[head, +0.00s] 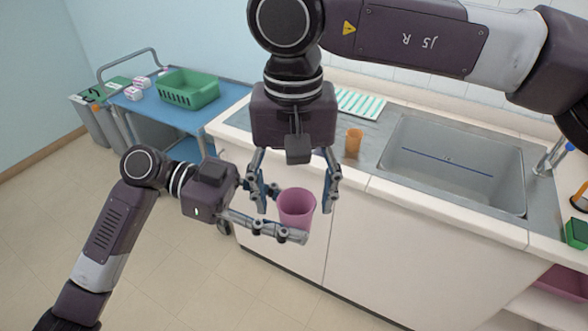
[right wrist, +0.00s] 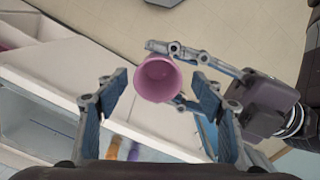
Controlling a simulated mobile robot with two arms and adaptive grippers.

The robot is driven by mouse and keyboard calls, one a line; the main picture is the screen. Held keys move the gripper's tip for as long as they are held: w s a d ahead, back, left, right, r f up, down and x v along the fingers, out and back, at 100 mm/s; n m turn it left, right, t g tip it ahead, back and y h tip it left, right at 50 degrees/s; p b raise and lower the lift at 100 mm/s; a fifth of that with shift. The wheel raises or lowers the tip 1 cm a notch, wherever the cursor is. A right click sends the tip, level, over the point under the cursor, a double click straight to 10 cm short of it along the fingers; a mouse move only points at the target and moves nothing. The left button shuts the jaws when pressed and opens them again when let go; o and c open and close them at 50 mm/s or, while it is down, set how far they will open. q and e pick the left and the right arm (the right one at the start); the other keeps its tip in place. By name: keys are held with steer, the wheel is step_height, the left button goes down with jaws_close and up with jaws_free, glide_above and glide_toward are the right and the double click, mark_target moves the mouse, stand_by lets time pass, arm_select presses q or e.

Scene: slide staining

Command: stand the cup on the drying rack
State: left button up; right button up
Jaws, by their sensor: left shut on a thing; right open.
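A pink cup (head: 297,206) is held in the air in front of the counter. My left gripper (head: 286,214) is shut on it from the left side. In the right wrist view the cup (right wrist: 158,78) shows its open mouth toward the camera, with the left gripper's fingers (right wrist: 176,75) at its sides. My right gripper (head: 295,198) points down above the cup, open, its fingers spread on either side; it also shows in the right wrist view (right wrist: 160,88). A flat green-and-white striped thing (head: 360,104) lies on the counter; I cannot tell whether it is the drying rack.
An orange cup (head: 353,142) stands on the counter left of the sink (head: 450,165). A blue cart (head: 150,115) with a green basket (head: 188,90) stands at the back left. A green box (head: 577,233) is at the right edge. The floor at left is clear.

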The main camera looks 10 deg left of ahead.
steer(key=shift+f, duration=1.3)
steer(key=shift+c, duration=0.5)
steer(key=shift+a, duration=0.1)
steer(key=c, duration=1.2)
arm_select(q)
steer(key=o, duration=1.2)
arm_select(e)
steer(key=shift+o, duration=0.2)
arm_select(q)
steer(key=shift+a, duration=0.1)
